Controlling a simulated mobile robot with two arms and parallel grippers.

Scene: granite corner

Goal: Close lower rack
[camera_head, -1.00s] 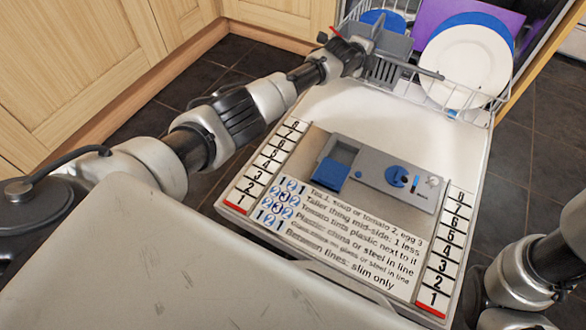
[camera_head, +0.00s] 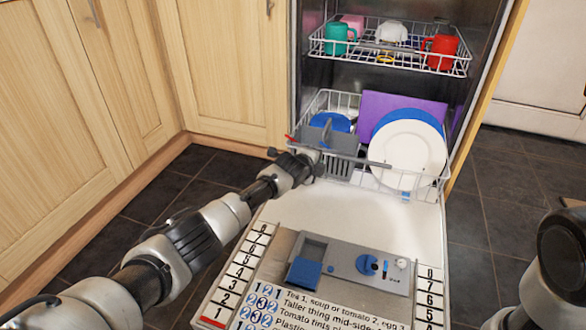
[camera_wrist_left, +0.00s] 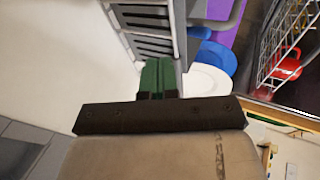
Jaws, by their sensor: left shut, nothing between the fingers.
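The lower rack (camera_head: 433,183) is a white wire basket above the inner end of the open dishwasher door (camera_head: 370,218). It holds a grey cutlery basket (camera_head: 328,142) at the left front, a white plate (camera_head: 408,152), a blue plate, a purple board (camera_head: 385,103) and a blue bowl. My left gripper (camera_head: 312,163) is at the front of the cutlery basket. In the left wrist view its green fingers (camera_wrist_left: 158,78) are together and empty, close to the grey basket (camera_wrist_left: 155,30); contact is unclear. The right arm shows at the right edge; its gripper is out of view.
The upper rack (camera_head: 390,55) sits above, with a green mug (camera_head: 336,40), a red mug (camera_head: 440,52) and other cups. Wooden cabinets (camera_head: 225,65) stand at the left. The door carries a dispenser panel (camera_head: 350,262) and number strips. Dark floor lies on both sides.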

